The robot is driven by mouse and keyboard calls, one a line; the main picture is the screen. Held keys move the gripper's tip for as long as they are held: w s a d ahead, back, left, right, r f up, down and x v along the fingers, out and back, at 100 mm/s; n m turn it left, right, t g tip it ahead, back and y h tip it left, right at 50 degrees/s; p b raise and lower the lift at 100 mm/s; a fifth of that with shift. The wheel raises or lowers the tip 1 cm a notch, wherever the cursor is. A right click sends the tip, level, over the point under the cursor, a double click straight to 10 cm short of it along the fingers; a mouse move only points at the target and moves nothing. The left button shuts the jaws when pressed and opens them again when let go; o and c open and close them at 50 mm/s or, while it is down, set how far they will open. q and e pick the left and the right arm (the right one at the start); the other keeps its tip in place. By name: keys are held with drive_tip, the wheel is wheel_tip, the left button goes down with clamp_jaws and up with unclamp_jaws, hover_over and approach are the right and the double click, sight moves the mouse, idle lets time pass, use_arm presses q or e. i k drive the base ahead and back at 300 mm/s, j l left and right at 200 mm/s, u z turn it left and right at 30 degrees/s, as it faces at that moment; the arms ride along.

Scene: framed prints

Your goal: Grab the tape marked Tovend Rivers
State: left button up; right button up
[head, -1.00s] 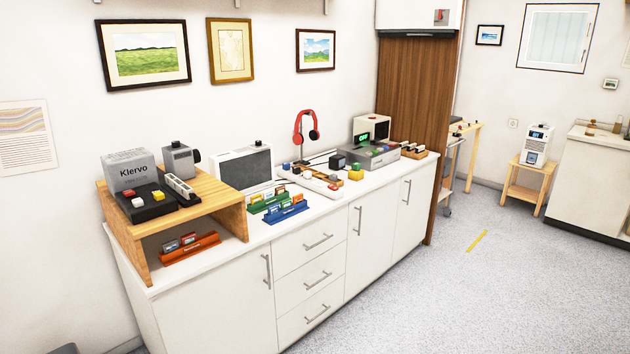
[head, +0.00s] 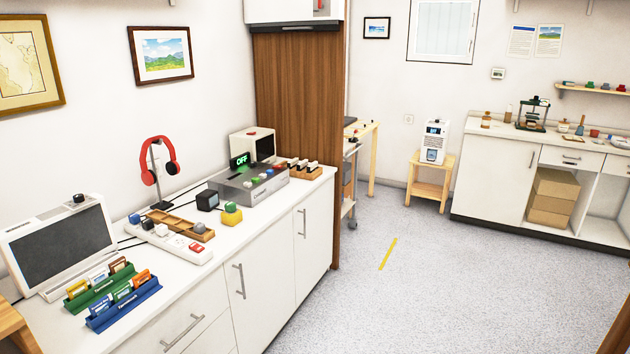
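Several small labelled cartridges, which may be tapes, stand in racks on the white counter. A green rack (head: 102,304) and a blue rack (head: 124,311) sit side by side at the lower left, in front of a grey-screened monitor (head: 62,247). The green rack holds yellow, white and brown pieces; the blue rack holds blue, green and orange pieces. Their labels are too small to read, so I cannot tell which is marked Tovend Rivers. Neither of my grippers shows in the head view.
Red headphones (head: 152,165) hang on a stand behind a wooden tray and a white power strip (head: 172,240). A grey device (head: 247,182) reads OFF. A wooden stool (head: 430,182) and a far counter (head: 490,178) stand beyond. The grey floor right of the counter is clear.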

sight(312, 167)
drive_tip(key=i+z, duration=0.3)
drive_tip(key=i, duration=0.45)
drive_tip(key=i+j+z, duration=0.25)
drive_tip(key=i, duration=0.5)
drive_tip(key=i+l+z, duration=0.2)
drive_tip(key=i, duration=1.2)
drive_tip(key=i+u, duration=1.15)
drive_tip(key=i+l+u, duration=0.1)
drive_tip(key=u, duration=0.2)
drive_tip(key=i+l+u, duration=0.15)
drive_tip(key=u, duration=0.2)
drive_tip(key=i+l, duration=0.05)
drive_tip(key=i, duration=0.05)
